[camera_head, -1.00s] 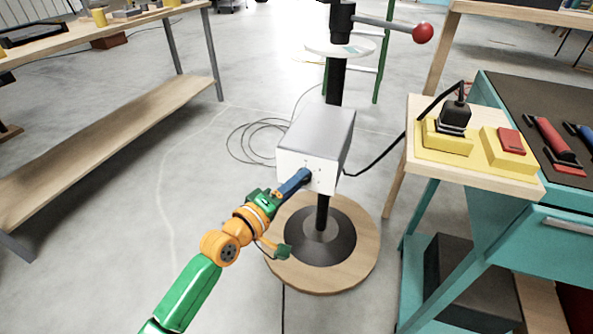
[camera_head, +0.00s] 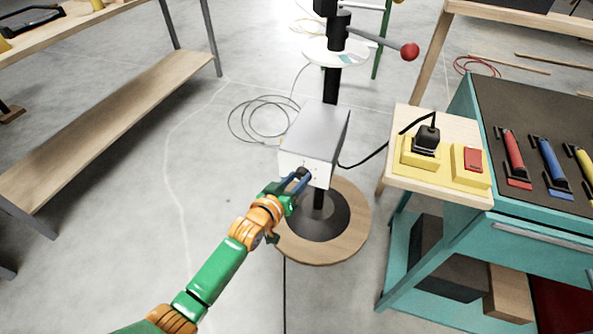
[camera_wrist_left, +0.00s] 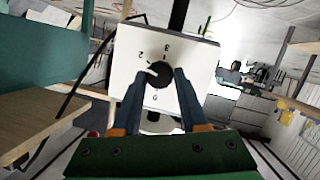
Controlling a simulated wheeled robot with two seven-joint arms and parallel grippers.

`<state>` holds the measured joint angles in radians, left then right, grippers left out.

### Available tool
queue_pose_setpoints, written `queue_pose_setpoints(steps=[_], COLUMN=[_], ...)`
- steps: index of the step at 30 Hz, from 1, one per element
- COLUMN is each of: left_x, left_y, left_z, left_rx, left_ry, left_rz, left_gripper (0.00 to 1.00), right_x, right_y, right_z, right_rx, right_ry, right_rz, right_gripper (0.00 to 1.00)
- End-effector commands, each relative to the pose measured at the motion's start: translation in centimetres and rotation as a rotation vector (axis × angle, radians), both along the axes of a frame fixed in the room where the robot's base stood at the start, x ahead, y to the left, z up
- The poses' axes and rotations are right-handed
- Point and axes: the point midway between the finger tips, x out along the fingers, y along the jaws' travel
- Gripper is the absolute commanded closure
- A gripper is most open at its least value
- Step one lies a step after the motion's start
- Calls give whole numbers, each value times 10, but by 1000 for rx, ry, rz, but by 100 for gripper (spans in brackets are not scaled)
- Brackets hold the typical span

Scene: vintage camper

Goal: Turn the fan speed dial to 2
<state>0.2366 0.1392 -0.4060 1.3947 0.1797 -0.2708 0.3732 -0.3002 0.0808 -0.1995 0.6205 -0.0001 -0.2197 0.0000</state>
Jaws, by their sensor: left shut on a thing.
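The fan speed dial is a black round knob (camera_wrist_left: 158,74) on the white face of a grey box (camera_head: 318,135), which also shows in the left wrist view (camera_wrist_left: 190,60). Printed marks ring the knob; I can make out a 2 at its upper left, a 3 above and what looks like a 0 below. A pale pointer mark at the knob's left side slants up and left, roughly toward the 2. My left gripper (camera_head: 300,176) is at the box face, its two dark blue fingers shut on the knob from both sides (camera_wrist_left: 160,76). My right gripper is not in view.
The box sits on a black post with a round wooden base (camera_head: 345,240). A lever with a red ball (camera_head: 410,51) is above. A small table with yellow switch boxes (camera_head: 420,152) and a teal tool cabinet (camera_head: 545,225) stand right. Open floor lies left, with a looped cable.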

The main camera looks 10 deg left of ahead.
Motion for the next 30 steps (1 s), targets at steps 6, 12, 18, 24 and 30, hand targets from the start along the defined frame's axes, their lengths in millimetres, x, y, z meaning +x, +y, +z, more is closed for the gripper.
queue_pose_setpoints(steps=[6, 12, 18, 24, 30], left_x=[0, 0, 0, 0, 0], left_y=[-2, -2, -2, -2, -2], left_z=[3, 2, 1, 1, 1], left_rx=[128, 205, 240, 251, 249], left_ry=[-28, -43, -52, -55, -55], left_rz=[0, 1, 0, 0, 0], left_gripper=[100, 100, 100, 100, 100], right_x=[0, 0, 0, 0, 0], right_y=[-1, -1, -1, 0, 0], right_z=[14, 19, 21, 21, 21], right_rx=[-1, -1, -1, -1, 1], right_ry=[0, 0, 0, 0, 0], right_rz=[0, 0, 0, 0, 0], right_gripper=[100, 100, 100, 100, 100])
